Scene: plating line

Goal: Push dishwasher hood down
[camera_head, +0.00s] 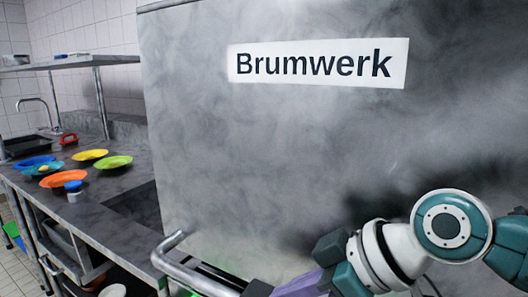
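The dishwasher hood (270,150) is a large grey metal box with a white "Brumwerk" label (318,63) on its front, filling the middle and right of the head view. A bent metal bar handle (172,256) sticks out at its lower left and runs right along the bottom edge of the picture. My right arm comes in from the right, in front of the hood. Its gripper (296,287), with a purple part, points down-left near the handle. Its fingertips are cut off or hidden, so contact and opening cannot be told. My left gripper is not in view.
A sink tap (38,103) and a raised shelf (75,62) stand behind. The hood blocks the view rightward.

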